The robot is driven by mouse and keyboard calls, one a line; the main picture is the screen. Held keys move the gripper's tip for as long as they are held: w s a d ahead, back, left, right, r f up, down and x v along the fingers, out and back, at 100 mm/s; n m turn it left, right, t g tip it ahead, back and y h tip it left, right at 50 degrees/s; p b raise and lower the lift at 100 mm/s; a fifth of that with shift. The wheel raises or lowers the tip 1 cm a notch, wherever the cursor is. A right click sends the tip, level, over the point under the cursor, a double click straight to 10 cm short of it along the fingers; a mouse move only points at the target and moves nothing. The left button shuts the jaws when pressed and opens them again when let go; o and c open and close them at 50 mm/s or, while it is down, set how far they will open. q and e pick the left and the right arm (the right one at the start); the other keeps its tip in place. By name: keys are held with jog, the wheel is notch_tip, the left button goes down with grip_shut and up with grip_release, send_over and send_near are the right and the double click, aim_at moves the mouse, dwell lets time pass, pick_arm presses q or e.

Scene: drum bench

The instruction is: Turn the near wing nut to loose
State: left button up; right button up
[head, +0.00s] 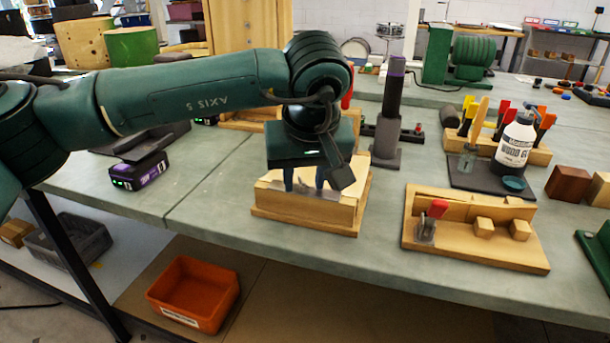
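My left gripper (305,187) points down over a wooden block fixture (308,214) with a pale metal top, near the front edge of the bench. Its two blue fingertips are apart, with a gap showing between them, and reach down to about the top of the block. I cannot tell whether they touch it. I cannot make out any wing nut; the gripper and its wrist cover much of the block's top. My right gripper is not in view.
A wooden board with a red-handled clamp (432,216) lies right of the block. A dark post (389,115) stands close behind. A glue bottle (513,145) and a tool rack are farther right. Bare bench lies left of the block.

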pick_arm(q)
grip_shut()
jog(key=shift+n, duration=0.4)
dwell(0.6)
